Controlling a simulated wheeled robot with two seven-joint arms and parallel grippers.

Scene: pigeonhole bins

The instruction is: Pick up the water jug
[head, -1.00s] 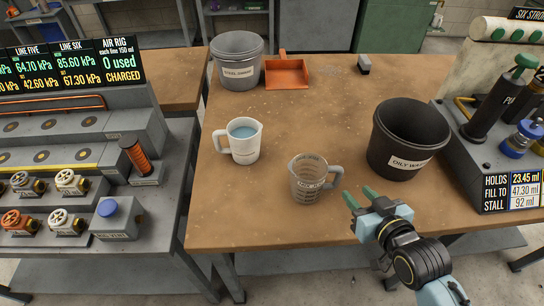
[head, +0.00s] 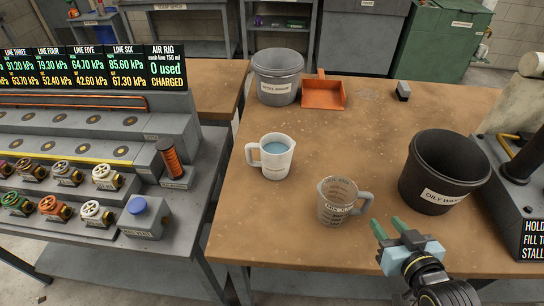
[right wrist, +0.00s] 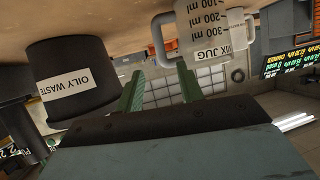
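A white jug with blue water in it (head: 274,160) stands upright on the wooden table in the head view, its handle to the left. I take it for the water jug; its label is too small to read. A clear measuring jug (head: 335,208) stands in front and to the right of it, handle to the right. In the right wrist view this clear jug (right wrist: 205,42) appears upside down, with its label partly readable as a mix jug. My right gripper (head: 388,228) is open and empty, just right of the clear jug's handle; its fingers also show apart in the wrist view (right wrist: 160,92). My left gripper is out of view.
A black oily waste bucket (head: 437,185) stands right of the clear jug. A grey bucket (head: 278,90) and orange dustpan (head: 322,95) are at the back. A valve rig (head: 90,140) is on the left. The table centre behind the jugs is clear.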

